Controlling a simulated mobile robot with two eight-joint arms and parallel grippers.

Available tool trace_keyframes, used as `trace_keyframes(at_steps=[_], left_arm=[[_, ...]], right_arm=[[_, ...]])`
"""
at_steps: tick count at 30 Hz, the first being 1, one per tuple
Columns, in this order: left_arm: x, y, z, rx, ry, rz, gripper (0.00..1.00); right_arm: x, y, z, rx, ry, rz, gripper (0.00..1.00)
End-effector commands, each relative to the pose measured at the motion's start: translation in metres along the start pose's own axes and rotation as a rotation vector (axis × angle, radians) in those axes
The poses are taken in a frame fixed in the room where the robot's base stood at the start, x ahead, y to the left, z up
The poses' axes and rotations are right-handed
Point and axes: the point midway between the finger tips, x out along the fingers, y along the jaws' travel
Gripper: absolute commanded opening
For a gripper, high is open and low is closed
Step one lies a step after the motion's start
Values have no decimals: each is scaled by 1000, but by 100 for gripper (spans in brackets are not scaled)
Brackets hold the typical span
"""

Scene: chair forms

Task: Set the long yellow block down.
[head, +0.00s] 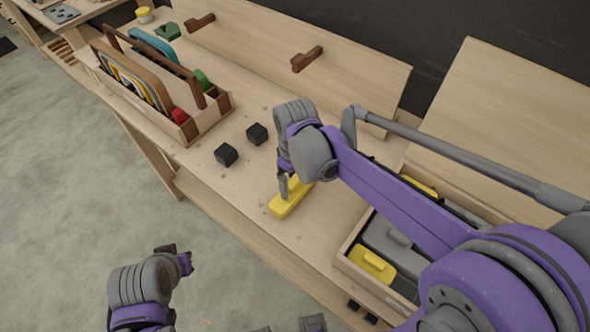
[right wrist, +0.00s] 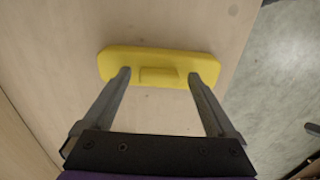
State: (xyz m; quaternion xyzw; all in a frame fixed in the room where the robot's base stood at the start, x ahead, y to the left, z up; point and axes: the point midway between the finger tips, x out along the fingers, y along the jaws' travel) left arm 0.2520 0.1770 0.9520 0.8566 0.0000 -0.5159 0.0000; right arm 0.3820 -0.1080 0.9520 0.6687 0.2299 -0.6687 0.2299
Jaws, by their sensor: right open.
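The long yellow block (head: 286,203) lies flat on the wooden bench top, near its front edge. In the right wrist view the same yellow block (right wrist: 115,63) has a raised handle (right wrist: 159,76) in its middle. My right gripper (head: 291,187) is at the block, and its arm hides part of it. In the right wrist view the right gripper's fingers (right wrist: 160,78) are spread wide, one on each side of the handle and apart from it. My left gripper (head: 178,257) is at the lower left, over the floor and away from the bench; its fingers are hard to make out.
Two black blocks (head: 226,154) (head: 257,134) stand on the bench left of the yellow block. A wooden tray (head: 349,246) with yellow and grey pieces is at the right. A wooden carrier (head: 187,133) holds upright boards at the left. Brown pegs (head: 306,59) stick out from the back panel.

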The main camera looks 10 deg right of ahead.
Motion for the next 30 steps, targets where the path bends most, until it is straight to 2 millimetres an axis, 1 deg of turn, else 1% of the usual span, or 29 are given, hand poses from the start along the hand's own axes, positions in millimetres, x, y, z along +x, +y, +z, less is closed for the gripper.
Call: trace_keyframes(at_steps=[5, 12, 16, 21, 30], left_arm=[[-2, 0, -3, 0, 3, 0, 0], [-5, 0, -6, 0, 5, 0, 0], [-6, 0, -7, 0, 6, 0, 0], [-6, 0, -7, 0, 7, 0, 0], [-6, 0, -7, 0, 6, 0, 0]], right_arm=[[-30, 0, 0, 0, 1, 0, 92], [-83, 0, 0, 0, 1, 0, 92], [-104, 0, 0, 0, 0, 0, 92], [-118, 0, 0, 0, 0, 0, 92], [-120, 0, 0, 0, 0, 0, 92]])
